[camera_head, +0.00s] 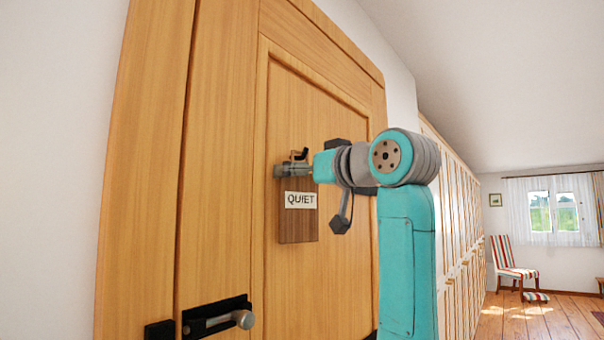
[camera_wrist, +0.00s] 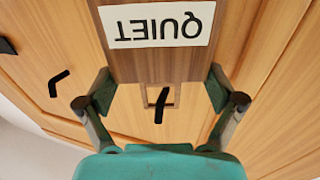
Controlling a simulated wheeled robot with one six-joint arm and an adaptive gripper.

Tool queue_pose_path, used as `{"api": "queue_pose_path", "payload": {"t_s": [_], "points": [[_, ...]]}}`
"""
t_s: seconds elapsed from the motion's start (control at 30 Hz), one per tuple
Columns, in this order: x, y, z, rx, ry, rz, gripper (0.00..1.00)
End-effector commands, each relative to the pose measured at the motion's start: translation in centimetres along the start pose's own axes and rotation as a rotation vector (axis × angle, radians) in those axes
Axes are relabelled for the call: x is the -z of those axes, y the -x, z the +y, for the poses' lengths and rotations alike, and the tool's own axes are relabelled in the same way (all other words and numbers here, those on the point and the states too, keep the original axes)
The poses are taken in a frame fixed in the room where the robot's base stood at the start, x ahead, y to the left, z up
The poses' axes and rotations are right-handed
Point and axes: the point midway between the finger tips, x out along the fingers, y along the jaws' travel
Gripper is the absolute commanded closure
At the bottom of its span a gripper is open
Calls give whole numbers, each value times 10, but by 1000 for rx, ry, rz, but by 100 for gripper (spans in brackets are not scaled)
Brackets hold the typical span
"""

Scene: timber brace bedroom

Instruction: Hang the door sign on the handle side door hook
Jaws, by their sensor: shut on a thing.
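The door sign (camera_head: 298,225) is a dark brown wooden plaque with a white QUIET label. It hangs upright in front of the wooden door, and its label and top end also show, upside down, in the wrist view (camera_wrist: 160,68). My gripper (camera_wrist: 160,89) is shut on the sign's two side edges near its top; in the head view, it (camera_head: 292,170) is close to the door. A small loop at the sign's top overlaps a black hook (camera_wrist: 159,112) in the wrist view. I cannot tell whether the hook passes through the loop.
The door handle (camera_head: 242,319) juts out at lower left of the door (camera_head: 220,150). A striped chair (camera_head: 510,262) stands far right, with open floor.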

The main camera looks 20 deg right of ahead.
Motion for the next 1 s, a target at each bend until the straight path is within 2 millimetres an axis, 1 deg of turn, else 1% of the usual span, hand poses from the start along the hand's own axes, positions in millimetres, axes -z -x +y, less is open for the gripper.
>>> {"api": "queue_pose_path", "payload": {"t_s": [0.23,0.27,0.3,0.63,0.73,0.87,1.0], "points": [[0,0,0,1,0,-1,42],[0,0,0,1,0,-1,5],[0,0,0,1,0,-1,0],[0,0,0,0,0,0,0],[0,6,0,0,1,0,0],[1,23,1,-1,1,2,0],[1,50,1,-2,2,3,0]]}}
